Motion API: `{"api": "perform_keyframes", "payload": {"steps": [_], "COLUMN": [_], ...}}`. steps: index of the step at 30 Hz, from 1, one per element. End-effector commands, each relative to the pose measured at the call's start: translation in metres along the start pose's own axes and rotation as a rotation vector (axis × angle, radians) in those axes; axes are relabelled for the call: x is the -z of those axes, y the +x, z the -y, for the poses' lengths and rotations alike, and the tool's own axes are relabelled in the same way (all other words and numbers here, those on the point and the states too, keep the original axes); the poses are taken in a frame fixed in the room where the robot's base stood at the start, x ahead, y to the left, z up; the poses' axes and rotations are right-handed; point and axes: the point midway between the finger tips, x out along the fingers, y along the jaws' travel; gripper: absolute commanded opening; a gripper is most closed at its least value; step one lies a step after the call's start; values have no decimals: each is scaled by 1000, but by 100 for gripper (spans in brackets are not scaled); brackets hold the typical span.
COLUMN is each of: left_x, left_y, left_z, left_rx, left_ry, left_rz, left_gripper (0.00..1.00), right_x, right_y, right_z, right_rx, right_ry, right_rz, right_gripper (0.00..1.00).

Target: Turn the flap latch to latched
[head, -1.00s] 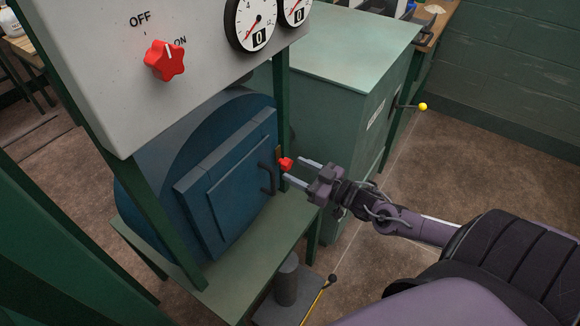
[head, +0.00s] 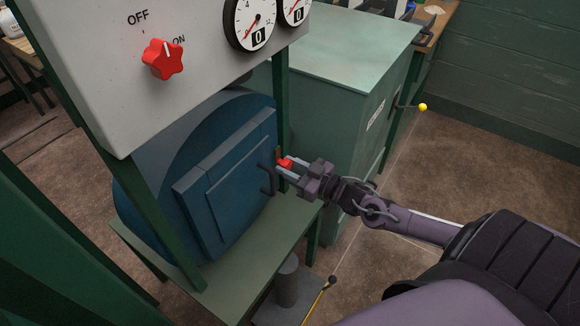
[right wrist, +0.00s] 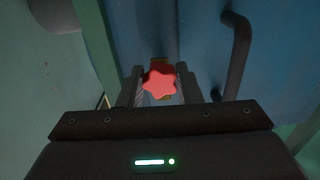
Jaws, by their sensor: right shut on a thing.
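The flap latch is a red star-shaped knob (head: 285,162) at the right edge of the blue flap (head: 228,180). In the right wrist view the red knob (right wrist: 160,80) sits between my two fingers, with a bit of brass behind it. My right gripper (head: 284,168) is shut on the knob; the right wrist view also shows the fingers (right wrist: 160,88) on both sides of it. The knob's pointing direction is hard to tell. My left gripper is not in view.
A dark curved handle (head: 267,178) stands out from the flap just left of the knob; it also shows in the right wrist view (right wrist: 237,55). A green post (head: 282,105) rises nearby. A grey panel (head: 100,70) with a red ON/OFF knob (head: 162,60) overhangs the flap. A green cabinet (head: 335,100) stands behind.

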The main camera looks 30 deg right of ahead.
Motion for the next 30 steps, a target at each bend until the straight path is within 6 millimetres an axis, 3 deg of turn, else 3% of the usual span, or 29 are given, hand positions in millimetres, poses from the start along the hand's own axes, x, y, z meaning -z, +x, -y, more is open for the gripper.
{"api": "perform_keyframes", "payload": {"steps": [13, 30], "left_x": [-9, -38], "left_y": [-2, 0], "left_z": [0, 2], "left_rx": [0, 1], "left_ry": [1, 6], "left_rz": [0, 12], "left_gripper": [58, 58], "right_x": [1, 2], "right_y": [0, 0], "right_z": [0, -2], "right_rx": [0, 0], "right_ry": [-130, -650], "right_rz": [0, 0], "right_gripper": [8, 8]}}
